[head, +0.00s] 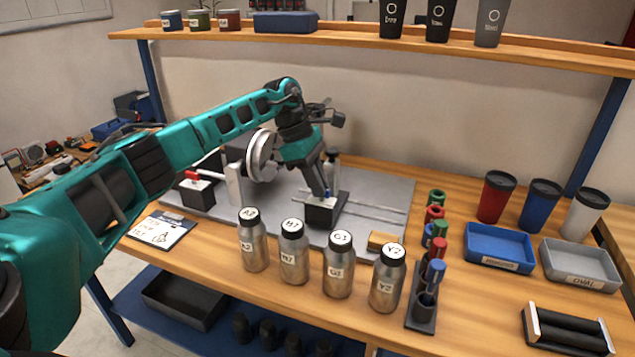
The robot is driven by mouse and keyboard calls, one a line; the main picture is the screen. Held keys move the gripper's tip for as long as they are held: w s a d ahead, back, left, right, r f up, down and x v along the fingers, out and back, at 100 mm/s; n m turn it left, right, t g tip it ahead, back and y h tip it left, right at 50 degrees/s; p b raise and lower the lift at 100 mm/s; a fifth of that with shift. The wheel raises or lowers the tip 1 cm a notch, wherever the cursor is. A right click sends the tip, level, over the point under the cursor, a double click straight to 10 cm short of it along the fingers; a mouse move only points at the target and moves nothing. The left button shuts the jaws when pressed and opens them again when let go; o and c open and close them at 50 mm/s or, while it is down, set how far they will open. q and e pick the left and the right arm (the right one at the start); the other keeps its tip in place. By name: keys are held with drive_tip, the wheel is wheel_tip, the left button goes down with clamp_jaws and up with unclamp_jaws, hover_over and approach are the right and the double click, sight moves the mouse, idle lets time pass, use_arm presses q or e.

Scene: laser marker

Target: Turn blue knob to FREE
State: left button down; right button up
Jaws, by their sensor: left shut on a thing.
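My left gripper (326,193) reaches down in the middle of the grey plate and is shut on the small blue knob (327,194). My right gripper is not in view.
A red knob (192,175) sits on another block at the left. Several lidded metal bottles (252,252) stand along the front, near the black block. A marker rack (424,300) stands to their right. Blue (499,245) and grey trays (580,262) lie further right.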

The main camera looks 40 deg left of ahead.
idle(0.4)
use_arm(q)
drive_tip(key=c, duration=1.2)
unclamp_jaws()
drive_tip(key=shift+o, duration=0.2)
drive_tip(key=shift+r, duration=0.1)
drive_tip(key=v, duration=1.2)
drive_tip(key=shift+a+r+p, duration=0.15)
drive_tip(key=shift+r+p, duration=0.2)
drive_tip(key=shift+p, duration=0.1)
